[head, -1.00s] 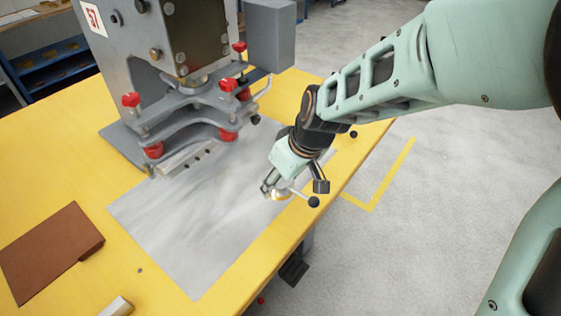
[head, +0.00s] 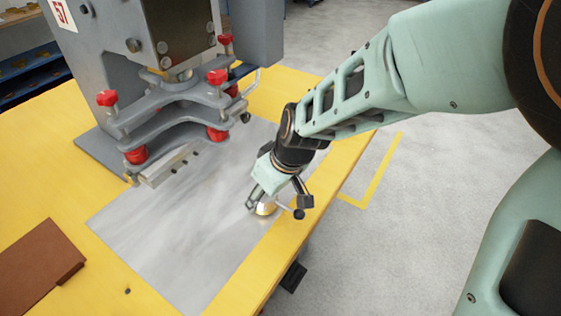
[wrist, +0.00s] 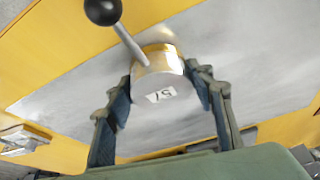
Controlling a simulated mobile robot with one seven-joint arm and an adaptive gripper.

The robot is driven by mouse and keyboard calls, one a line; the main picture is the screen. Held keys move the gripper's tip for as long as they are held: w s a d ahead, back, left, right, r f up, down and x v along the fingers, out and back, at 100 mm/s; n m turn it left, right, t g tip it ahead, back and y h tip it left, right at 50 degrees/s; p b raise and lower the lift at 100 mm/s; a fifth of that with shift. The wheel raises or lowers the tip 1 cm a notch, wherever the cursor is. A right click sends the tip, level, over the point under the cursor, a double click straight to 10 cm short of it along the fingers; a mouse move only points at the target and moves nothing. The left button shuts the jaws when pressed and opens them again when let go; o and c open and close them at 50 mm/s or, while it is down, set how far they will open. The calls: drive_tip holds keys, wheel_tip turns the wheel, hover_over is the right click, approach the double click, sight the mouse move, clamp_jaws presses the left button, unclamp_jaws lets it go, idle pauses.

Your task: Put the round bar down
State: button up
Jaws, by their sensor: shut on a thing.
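The round bar (wrist: 158,75) is a short, shiny metal cylinder with a white number label, seen in the wrist view. A thin rod ending in a black ball (wrist: 103,10) sticks out beside it. My gripper (wrist: 165,80) has a finger on each side of the cylinder and is shut on it. In the head view my gripper (head: 258,203) points down at the right edge of the grey metal sheet (head: 165,240). The shiny lower part of the round bar (head: 267,209) shows low over the sheet there. I cannot tell whether it touches.
A grey press (head: 150,60) with red knobs (head: 217,77) stands at the back left of the yellow table (head: 60,190). A brown block (head: 40,265) lies at the front left. The sheet's middle is bare. The table's right edge is close to my gripper.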

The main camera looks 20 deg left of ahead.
drive_tip(key=shift+f, duration=0.45)
drive_tip(key=shift+f, duration=0.1)
drive_tip(key=shift+f+b, duration=0.15)
drive_tip(key=shift+b, duration=0.15)
drive_tip(key=o, duration=1.6)
drive_tip(key=shift+c, duration=0.2)
drive_tip(key=shift+r, duration=0.2)
